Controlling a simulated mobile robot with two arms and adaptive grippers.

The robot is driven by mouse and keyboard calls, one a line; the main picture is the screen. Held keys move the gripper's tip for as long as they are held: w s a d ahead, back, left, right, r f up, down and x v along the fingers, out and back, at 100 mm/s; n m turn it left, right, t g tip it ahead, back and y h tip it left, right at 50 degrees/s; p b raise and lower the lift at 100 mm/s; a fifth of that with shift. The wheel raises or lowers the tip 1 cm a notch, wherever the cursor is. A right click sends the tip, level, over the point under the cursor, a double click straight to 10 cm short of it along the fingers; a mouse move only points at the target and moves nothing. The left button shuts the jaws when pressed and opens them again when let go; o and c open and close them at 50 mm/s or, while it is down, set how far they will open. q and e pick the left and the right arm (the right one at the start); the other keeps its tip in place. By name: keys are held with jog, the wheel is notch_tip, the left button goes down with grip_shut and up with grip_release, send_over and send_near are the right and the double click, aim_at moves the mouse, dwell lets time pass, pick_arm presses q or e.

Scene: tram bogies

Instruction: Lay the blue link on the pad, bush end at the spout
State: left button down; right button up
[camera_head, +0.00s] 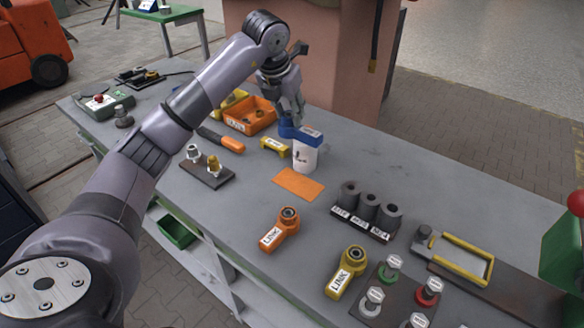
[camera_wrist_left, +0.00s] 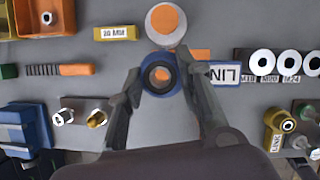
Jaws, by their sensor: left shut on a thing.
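My left gripper (camera_head: 290,112) is shut on the blue link (camera_head: 287,130) and holds it up in the air. In the left wrist view, the fingertips grip either side of the link's round bush end (camera_wrist_left: 147,74); its labelled arm (camera_wrist_left: 225,73) points right. The white bottle (camera_head: 304,158) stands on the bench, its top partly covered by the link in the head view. Its round orange-centred top (camera_wrist_left: 165,20) shows above the bush end in the wrist view. The orange pad (camera_head: 298,184) lies flat and bare; the link hides part of it in the wrist view (camera_wrist_left: 201,53).
An orange link (camera_head: 275,235) and a yellow link (camera_head: 345,278) lie at the bench front. Several grey rollers (camera_head: 368,207) stand right of the pad. A bolt stand (camera_head: 208,173), an orange-handled tool (camera_head: 230,144) and an orange bin (camera_head: 240,126) are to the left.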

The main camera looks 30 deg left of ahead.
pick_arm(q)
notch_tip(320, 180, down, 16)
jog(key=p, duration=0.3)
jog(key=c, duration=1.2)
grip_release()
jog(key=shift+o, duration=0.2)
jog(key=b+v, duration=0.2)
jog(key=v, duration=1)
jog(key=shift+s, duration=0.1)
